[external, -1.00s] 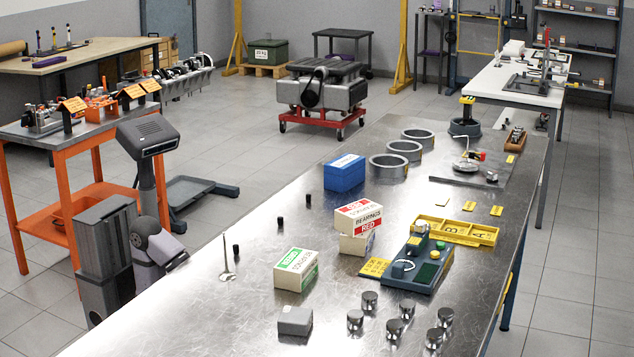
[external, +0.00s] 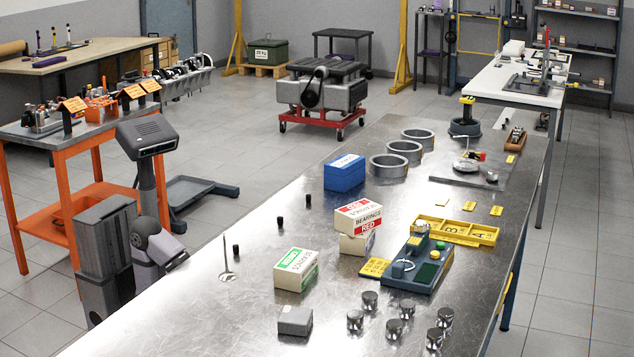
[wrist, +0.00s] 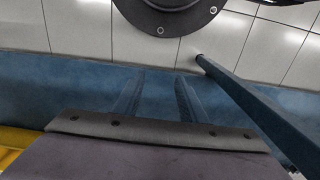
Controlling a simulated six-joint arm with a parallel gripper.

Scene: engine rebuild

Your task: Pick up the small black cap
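Three small black caps stand apart on the metal workbench (external: 215,308), in a slanting row: a near one (external: 236,249), a middle one (external: 280,221) and a far one (external: 308,199). I cannot tell which one the task means. In the wrist view, my gripper (wrist: 157,88) shows two fingers spread apart with nothing between them, so it is open and empty. No cap shows in the wrist view. In the external view my arm is at the left edge of the bench, clear of the caps, and its fingers cannot be made out.
A valve (external: 227,262) stands left of the near cap. A green-labelled box (external: 296,269), red-labelled bearing boxes (external: 358,219) and a blue box (external: 344,172) stand to the right. A grey block (external: 295,321) and several pistons (external: 355,320) are nearer. The bench around the caps is fairly clear.

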